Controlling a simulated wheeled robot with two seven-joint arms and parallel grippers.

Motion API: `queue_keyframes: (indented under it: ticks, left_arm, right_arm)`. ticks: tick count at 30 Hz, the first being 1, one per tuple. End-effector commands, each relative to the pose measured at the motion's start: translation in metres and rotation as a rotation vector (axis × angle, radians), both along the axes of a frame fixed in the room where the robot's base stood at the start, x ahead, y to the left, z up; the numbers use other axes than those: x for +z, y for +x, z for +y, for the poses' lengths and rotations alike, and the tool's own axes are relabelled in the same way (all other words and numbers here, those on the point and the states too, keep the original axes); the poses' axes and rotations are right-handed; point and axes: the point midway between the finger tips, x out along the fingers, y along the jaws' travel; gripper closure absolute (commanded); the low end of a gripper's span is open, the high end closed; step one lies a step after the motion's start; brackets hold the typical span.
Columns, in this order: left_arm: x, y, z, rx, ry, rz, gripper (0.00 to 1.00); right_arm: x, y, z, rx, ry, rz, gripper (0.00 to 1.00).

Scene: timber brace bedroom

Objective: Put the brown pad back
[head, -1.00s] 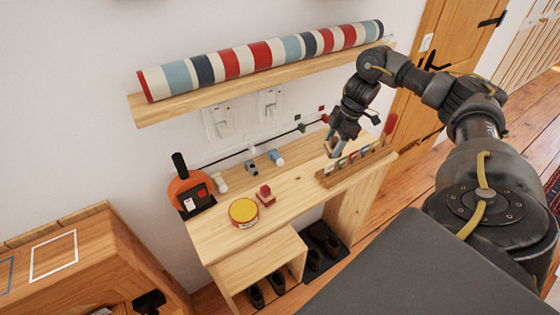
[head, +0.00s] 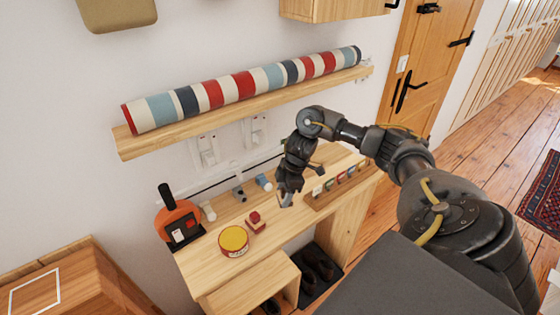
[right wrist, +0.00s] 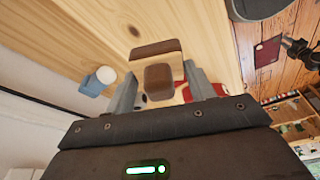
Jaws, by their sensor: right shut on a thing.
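My right gripper (head: 287,198) is above the light wooden bench top (head: 215,262), left of a wooden rack (head: 322,200) holding several small coloured pieces. In the right wrist view, its fingers (right wrist: 160,88) are shut on a brown block (right wrist: 159,77), which I take to be the brown pad. A flat brown strip with a pale lower part (right wrist: 155,49) shows just beyond the block; I cannot tell if it belongs to it. The pad is too small to make out in the head view. My left gripper is not in view.
A yellow-topped round tin (head: 233,240), a red block (head: 255,222), an orange tool (head: 178,220) and small blue and white pieces (head: 263,182) stand on the bench. A shelf (head: 140,145) with a striped roll (head: 245,85) hangs above.

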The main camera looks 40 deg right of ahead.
Motion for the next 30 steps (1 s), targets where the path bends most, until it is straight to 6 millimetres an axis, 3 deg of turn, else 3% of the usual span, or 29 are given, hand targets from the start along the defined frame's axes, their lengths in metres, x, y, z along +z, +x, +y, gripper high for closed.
queue_keyframes:
  ticks: [11, 18, 24, 25, 30]
  left_arm:
    - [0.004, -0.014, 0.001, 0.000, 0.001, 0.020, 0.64]
    - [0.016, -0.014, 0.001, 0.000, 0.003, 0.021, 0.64]
    - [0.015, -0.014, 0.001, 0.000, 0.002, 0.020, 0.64]
    - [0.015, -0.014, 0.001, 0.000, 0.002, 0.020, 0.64]
    - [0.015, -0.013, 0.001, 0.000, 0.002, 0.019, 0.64]
  right_arm:
    - [-0.017, 0.005, 0.016, 0.003, 0.002, 0.002, 0.64]
    - [-0.044, 0.005, 0.013, 0.000, -0.001, 0.000, 0.64]
    - [-0.047, 0.005, 0.013, 0.002, -0.001, 0.000, 0.64]
    - [-0.047, 0.004, 0.013, 0.002, -0.002, 0.001, 0.43]
    - [-0.047, 0.005, 0.013, 0.002, -0.001, 0.000, 0.24]
